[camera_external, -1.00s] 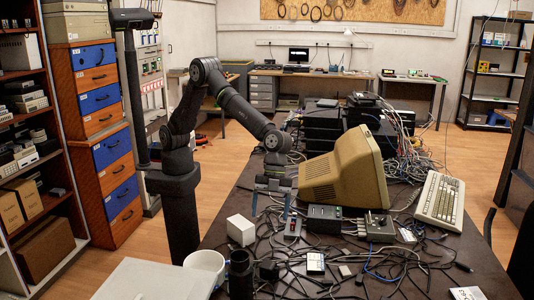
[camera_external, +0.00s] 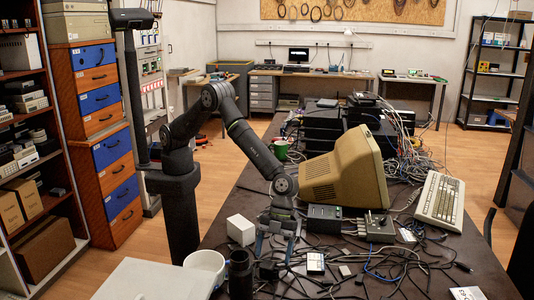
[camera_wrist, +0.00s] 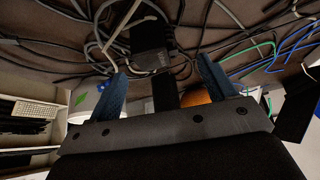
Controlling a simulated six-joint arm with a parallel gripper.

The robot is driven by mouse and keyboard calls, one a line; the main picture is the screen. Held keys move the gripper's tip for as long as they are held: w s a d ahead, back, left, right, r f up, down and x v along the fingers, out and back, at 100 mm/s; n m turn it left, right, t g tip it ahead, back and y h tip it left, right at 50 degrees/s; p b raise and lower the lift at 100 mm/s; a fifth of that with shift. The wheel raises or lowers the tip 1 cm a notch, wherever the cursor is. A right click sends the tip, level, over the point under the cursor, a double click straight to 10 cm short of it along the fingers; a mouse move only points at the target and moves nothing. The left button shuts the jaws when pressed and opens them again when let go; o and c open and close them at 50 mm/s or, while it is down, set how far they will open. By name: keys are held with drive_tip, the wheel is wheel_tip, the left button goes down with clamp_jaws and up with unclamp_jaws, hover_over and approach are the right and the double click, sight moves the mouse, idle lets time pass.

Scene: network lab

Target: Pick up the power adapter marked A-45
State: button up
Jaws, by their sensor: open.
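My gripper (camera_external: 275,252) points down at the cable-strewn table, its two blue fingers apart with nothing held. In the wrist view my gripper (camera_wrist: 162,66) has a dark block-shaped adapter (camera_wrist: 148,45) ahead of and between the fingertips, with cables around it. A faint marking on it is too small to read. In the external view a dark adapter (camera_external: 268,271) lies just below the fingers, partly hidden. Another black adapter with a white label (camera_external: 315,263) lies to the right of the gripper. I cannot read A-45 on either.
A white box (camera_external: 241,229), a white cup (camera_external: 205,262) and a black cylinder (camera_external: 240,275) stand left of the gripper. A beige monitor (camera_external: 345,170), a black box (camera_external: 324,217) and a grey box (camera_external: 380,228) stand to the right. Loose cables (camera_external: 400,270) cover much of the table.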

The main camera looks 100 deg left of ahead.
sight(270, 265)
drive_tip(key=x, duration=0.6)
drive_tip(key=shift+s+f, duration=0.15)
drive_tip(key=shift+f, duration=0.15)
drive_tip(key=c, duration=1.2)
drive_tip(key=shift+r, duration=0.1)
